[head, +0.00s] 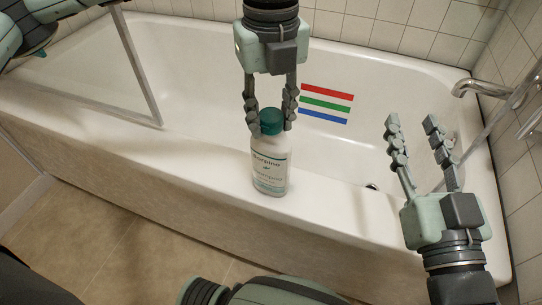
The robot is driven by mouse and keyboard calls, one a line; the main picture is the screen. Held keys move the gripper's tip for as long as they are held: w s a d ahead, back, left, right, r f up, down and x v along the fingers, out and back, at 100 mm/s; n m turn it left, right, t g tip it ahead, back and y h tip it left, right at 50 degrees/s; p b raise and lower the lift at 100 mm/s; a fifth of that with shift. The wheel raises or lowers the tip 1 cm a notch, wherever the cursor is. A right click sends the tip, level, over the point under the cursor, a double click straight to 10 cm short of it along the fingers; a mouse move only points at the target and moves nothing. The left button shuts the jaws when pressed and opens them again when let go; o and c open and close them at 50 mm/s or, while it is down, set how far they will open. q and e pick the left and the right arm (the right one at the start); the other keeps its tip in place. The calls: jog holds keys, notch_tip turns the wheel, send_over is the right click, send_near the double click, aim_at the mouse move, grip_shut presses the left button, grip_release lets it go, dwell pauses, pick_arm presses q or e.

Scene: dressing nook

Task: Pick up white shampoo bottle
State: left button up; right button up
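The white shampoo bottle (269,170) has a green cap (271,121) and a printed label. It stands upright on the front rim of the bathtub. My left gripper (271,127) comes down from above, with one finger on each side of the cap. Its fingers are spread about as wide as those of my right gripper, so it looks open around the cap. I cannot tell whether either finger touches it. My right gripper (412,118) is open and empty, pointing up over the tub's right end.
The white bathtub (190,140) fills the middle. A clear framed screen (138,70) stands at its left. A metal tap (474,88) is at the right. A panel of red, green and blue stripes (326,104) shows inside the tub. The tiled floor (110,225) is clear.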

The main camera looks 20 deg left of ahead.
pick_arm(q)
grip_shut()
jog(key=shift+r, duration=0.15)
